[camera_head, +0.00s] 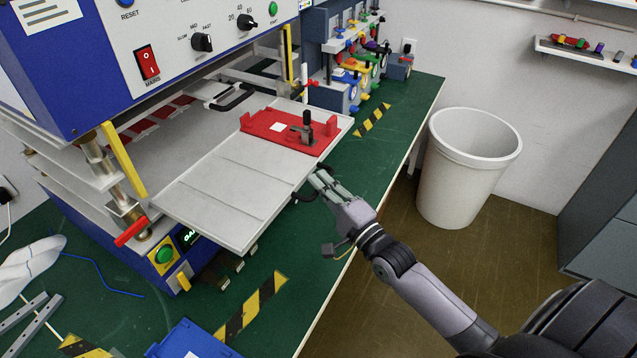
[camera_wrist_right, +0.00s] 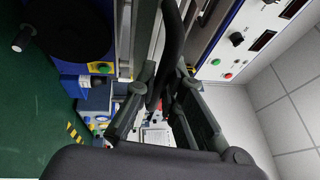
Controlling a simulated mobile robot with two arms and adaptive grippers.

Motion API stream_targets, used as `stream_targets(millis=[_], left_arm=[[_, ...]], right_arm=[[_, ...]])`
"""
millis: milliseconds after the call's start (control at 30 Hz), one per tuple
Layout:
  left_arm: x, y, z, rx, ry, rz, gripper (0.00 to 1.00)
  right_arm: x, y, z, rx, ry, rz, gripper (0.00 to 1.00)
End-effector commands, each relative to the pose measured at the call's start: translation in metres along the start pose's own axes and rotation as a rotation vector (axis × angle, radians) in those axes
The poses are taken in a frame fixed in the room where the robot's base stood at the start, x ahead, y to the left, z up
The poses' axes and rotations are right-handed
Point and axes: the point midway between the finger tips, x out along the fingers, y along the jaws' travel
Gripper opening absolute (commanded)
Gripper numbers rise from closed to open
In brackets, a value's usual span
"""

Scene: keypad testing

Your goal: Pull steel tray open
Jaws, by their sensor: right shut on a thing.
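The steel tray (camera_head: 222,203) sticks out from the front of the blue and white machine. A red fixture (camera_head: 285,133) with a black toggle clamp (camera_head: 307,130) sits on its far right part. A dark handle (camera_head: 304,197) is at the tray's front edge, partly hidden by my fingers. My right gripper (camera_head: 322,182) is at this front edge, shut on the handle. In the right wrist view the fingers (camera_wrist_right: 165,92) close around the dark handle bar (camera_wrist_right: 172,42). My left gripper is not in view.
The machine's control panel (camera_head: 190,40) overhangs the tray. A blue bin (camera_head: 195,340) lies on the green bench (camera_head: 130,300) at the near edge. A white waste bin (camera_head: 465,165) stands on the floor right of the bench. The floor beside my right arm is clear.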

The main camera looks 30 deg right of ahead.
Motion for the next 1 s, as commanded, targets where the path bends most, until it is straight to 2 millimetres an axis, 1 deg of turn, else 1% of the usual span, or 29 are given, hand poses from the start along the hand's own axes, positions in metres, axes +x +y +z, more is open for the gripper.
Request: stream_targets(millis=[100, 133, 433, 767, 867, 967, 1000], left_arm=[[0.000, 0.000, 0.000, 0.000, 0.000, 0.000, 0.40], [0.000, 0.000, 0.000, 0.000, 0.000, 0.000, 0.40], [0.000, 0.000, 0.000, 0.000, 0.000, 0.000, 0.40], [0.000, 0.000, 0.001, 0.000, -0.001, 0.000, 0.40], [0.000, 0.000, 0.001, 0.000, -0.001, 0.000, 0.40], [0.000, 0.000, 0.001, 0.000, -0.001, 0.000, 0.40], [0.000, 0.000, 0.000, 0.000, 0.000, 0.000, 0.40]], right_arm=[[0.000, 0.001, 0.000, 0.003, 0.001, 0.003, 0.00], [0.000, 0.001, 0.000, 0.003, 0.001, 0.003, 0.11], [0.000, 0.001, 0.000, 0.001, 0.000, 0.001, 0.31], [-0.002, 0.001, 0.000, 0.000, 0.000, 0.001, 0.31], [-0.010, 0.001, 0.000, 0.000, 0.000, 0.003, 0.31], [-0.025, 0.002, 0.001, 0.000, -0.001, 0.005, 0.31], [-0.033, 0.002, 0.001, 0.001, -0.001, 0.006, 0.31]])
